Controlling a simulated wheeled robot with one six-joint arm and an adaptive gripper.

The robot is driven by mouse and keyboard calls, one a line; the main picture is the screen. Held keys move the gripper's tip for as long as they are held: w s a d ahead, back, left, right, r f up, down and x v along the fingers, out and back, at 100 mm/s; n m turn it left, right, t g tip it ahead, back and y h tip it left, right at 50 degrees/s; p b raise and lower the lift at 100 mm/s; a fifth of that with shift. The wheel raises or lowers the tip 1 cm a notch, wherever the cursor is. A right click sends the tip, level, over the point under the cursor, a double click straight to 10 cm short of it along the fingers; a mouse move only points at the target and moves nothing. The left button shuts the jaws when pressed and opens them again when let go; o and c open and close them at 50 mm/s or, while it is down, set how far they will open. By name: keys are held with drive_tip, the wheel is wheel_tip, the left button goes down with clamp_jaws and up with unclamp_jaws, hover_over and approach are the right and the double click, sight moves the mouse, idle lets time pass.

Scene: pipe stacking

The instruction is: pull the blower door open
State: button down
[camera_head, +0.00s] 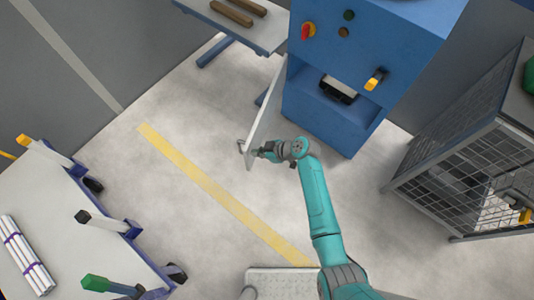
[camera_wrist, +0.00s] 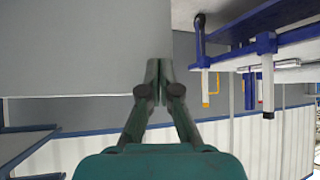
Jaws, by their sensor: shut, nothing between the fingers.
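The blue blower cabinet (camera_head: 335,80) stands at the top of the head view, with its lower compartment exposed. Its pale door (camera_head: 266,108) stands swung out from the cabinet's left side, seen nearly edge-on. A small handle (camera_head: 241,146) sits on the door's left face, near its free end. My gripper (camera_head: 259,153) is at the right face of the door near that free end, on the side opposite the handle. In the wrist view my gripper (camera_wrist: 158,68) has its fingertips together, beside a grey panel (camera_wrist: 80,45), apparently the door. I cannot tell if they touch.
A white cart (camera_head: 75,225) with blue-framed posts and bundled white pipes stands at lower left. A table with brown bars (camera_head: 232,12) is at the top. A wire-mesh cage (camera_head: 455,175) stands at right. Floor with a yellow line (camera_head: 205,185) is clear left of the door.

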drive_tip(key=shift+w+a, duration=0.15)
drive_tip(key=shift+a, duration=0.35)
